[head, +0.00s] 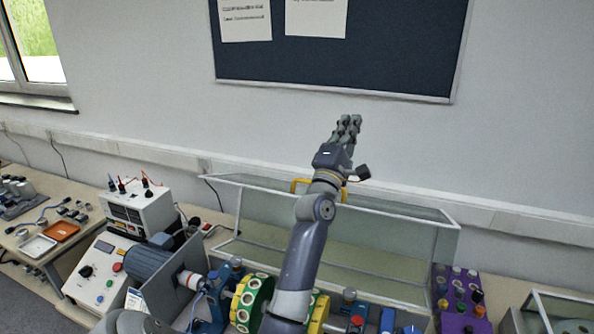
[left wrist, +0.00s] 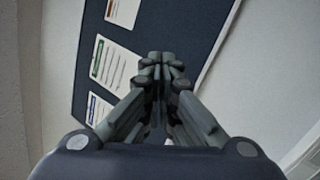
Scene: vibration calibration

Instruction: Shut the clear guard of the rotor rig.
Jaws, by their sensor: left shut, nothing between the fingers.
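The clear guard (head: 385,262) of the rotor rig is a long transparent box with a pale frame, at the middle of the head view. It appears swung back behind the rotor parts, which stand uncovered. Its yellow handle (head: 297,186) shows at the top edge, partly hidden by my left arm. The rotor's green disc (head: 250,302) and yellow disc (head: 319,312) are in front of the guard. My left gripper (head: 349,121) is shut and empty, raised above the guard's top edge in front of the wall. Its closed fingers also show in the left wrist view (left wrist: 162,62).
A blue motor (head: 150,262) and a white control box (head: 100,275) stand left of the rotor. A meter box (head: 140,208) with leads is behind them. A purple block (head: 458,300) with coloured knobs is at the right. A dark notice board (head: 400,50) hangs on the wall.

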